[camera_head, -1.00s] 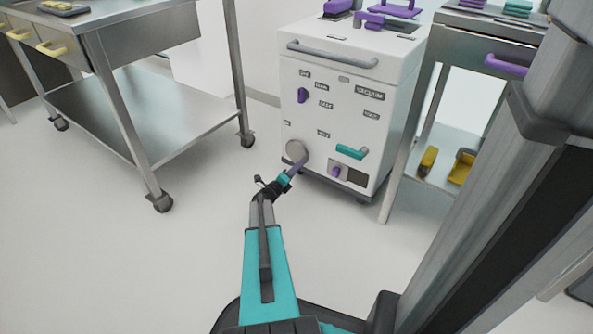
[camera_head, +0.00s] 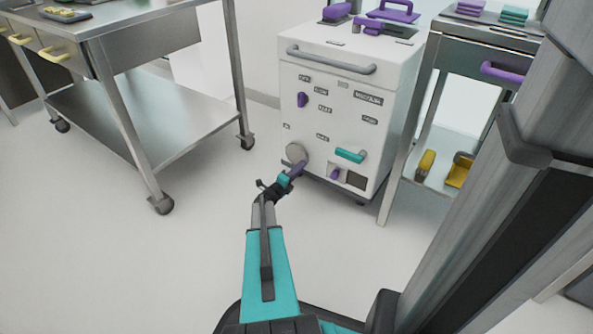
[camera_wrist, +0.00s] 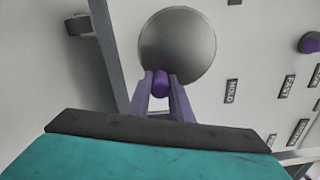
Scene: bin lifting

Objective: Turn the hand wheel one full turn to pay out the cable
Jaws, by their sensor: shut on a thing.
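The hand wheel is a plain grey disc (camera_head: 296,151) low on the front of a white cabinet (camera_head: 330,120). In the wrist view the disc (camera_wrist: 178,42) fills the upper middle. A small purple handle (camera_wrist: 160,82) stands at the edge of the disc nearest my gripper. My gripper (camera_wrist: 161,88) has its two purple fingers on either side of this handle, shut on it. In the head view my gripper (camera_head: 297,168) reaches the lower edge of the wheel, and its fingers hide the handle. No cable can be made out.
The cabinet front also carries a teal handle (camera_head: 350,156), a purple knob (camera_head: 302,99) and a lower purple knob (camera_head: 335,174). A steel cart (camera_head: 150,120) stands left, and a shelf unit (camera_head: 425,150) stands close on the right. The floor between is clear.

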